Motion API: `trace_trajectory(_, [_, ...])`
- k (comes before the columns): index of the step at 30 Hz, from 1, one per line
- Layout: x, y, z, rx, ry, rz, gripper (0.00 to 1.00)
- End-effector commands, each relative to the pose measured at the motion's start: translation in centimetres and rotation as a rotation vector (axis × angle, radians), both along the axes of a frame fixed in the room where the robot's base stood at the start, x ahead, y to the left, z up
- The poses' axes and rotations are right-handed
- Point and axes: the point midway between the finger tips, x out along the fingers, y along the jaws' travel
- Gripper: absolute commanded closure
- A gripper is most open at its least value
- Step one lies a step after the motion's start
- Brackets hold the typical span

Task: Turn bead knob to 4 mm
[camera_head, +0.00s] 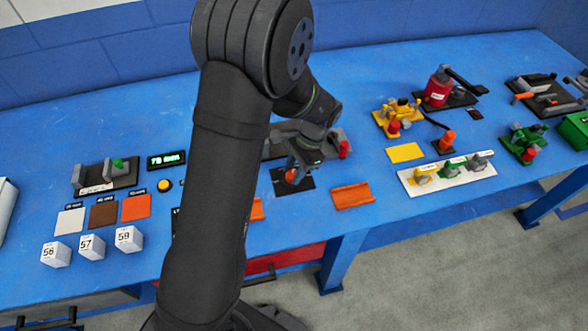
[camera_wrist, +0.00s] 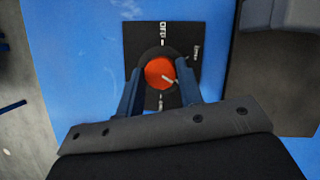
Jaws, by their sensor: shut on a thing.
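The bead knob is an orange-red round knob with a pale pointer line, in the middle of the wrist view (camera_wrist: 158,72). It sits on a black plate (camera_wrist: 190,40) with white marks, some too small to read. The pointer line slants to the lower right. My gripper (camera_wrist: 162,84) has its two dark blue fingers on either side of the knob and is shut on it. In the head view the knob (camera_head: 294,177) shows small below my gripper (camera_head: 297,168), and the fingers partly cover it. The black plate (camera_head: 304,184) lies flat on the blue bench.
My arm hides part of the bench's middle. An orange channel piece (camera_head: 352,196) lies right of the knob plate. A display reading about 70 mm (camera_head: 166,160) and a yellow button (camera_head: 165,186) stand at left. A white strip with coloured knobs (camera_head: 450,175) lies at right.

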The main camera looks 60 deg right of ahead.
Motion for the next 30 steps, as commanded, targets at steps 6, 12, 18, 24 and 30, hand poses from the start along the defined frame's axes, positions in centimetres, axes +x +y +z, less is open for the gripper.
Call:
trace_trajectory(6, [0.0, 0.0, -0.1, 0.0, 0.001, 0.0, 0.89])
trace_trajectory(12, [0.0, 0.0, -0.1, 0.0, 0.0, 0.001, 0.45])
trace_trajectory(18, [0.0, 0.0, 0.0, 0.0, 0.0, 0.001, 0.45])
trace_trajectory(24, [-0.3, -0.5, 1.3, -0.002, 0.0, 0.001, 0.45])
trace_trajectory(30, [-1.1, -2.0, 5.2, -0.005, -0.001, 0.0, 0.45])
